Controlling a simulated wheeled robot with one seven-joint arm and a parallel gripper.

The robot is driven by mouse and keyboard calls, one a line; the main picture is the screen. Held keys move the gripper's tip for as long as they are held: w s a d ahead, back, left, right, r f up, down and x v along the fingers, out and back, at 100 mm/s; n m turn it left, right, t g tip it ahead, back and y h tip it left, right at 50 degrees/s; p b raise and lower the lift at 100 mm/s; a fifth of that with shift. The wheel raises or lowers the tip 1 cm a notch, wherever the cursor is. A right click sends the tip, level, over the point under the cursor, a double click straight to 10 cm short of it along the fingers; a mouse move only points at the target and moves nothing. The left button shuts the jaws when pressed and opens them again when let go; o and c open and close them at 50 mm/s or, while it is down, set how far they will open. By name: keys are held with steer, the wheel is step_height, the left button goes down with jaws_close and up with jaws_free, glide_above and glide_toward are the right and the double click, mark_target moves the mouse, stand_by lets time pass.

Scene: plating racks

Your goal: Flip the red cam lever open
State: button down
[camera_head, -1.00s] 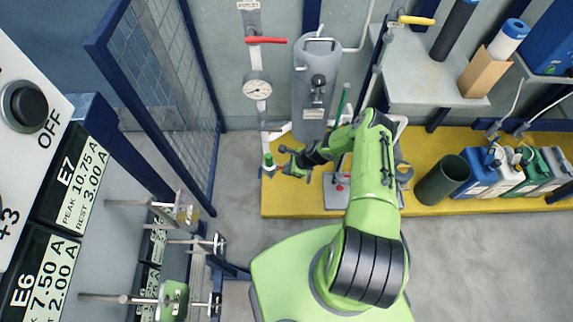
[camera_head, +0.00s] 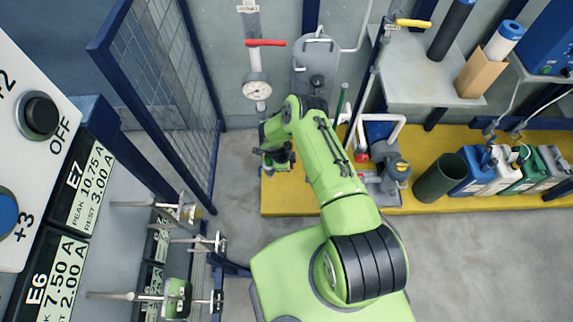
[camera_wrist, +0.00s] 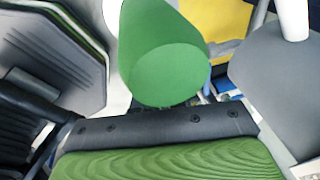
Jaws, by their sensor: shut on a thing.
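My gripper (camera_head: 276,158) is at the foot of the gauge pipe (camera_head: 252,20), low by the yellow platform. In the head view its fingertips are small and partly hidden by my wrist. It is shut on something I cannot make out. No red cam lever shows clearly near the jaws in either view. In the wrist view a smooth green rounded piece with a flat end (camera_wrist: 165,70) stands close in front. A red handle (camera_head: 265,43) crosses the pipe higher up, well away from my gripper.
A pressure gauge (camera_head: 257,90) sits on the pipe above my gripper, and a grey tank (camera_head: 316,60) stands to its right. A mesh panel (camera_head: 165,90) is at the left. A pump (camera_head: 390,170), a dark green bin (camera_head: 440,178) and several jugs stand on the yellow platform (camera_head: 300,200).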

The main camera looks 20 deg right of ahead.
steer(key=shift+w+d+r, duration=0.3)
steer(key=shift+w+d, duration=0.05)
steer(key=shift+d, duration=0.15)
steer(key=c, duration=0.9)
jaws_free()
steer(key=shift+f, duration=0.1)
steer(key=shift+c, duration=0.2)
steer(key=shift+o, duration=0.9)
steer(key=shift+s, duration=0.1)
steer(key=shift+s+f, duration=0.1)
steer(key=shift+s, duration=0.05)
steer(key=shift+a, duration=0.15)
steer(key=p+v, duration=0.4)
steer(key=v, duration=1.1)
steer(key=shift+a+r, duration=0.25)
steer(key=shift+r, duration=0.05)
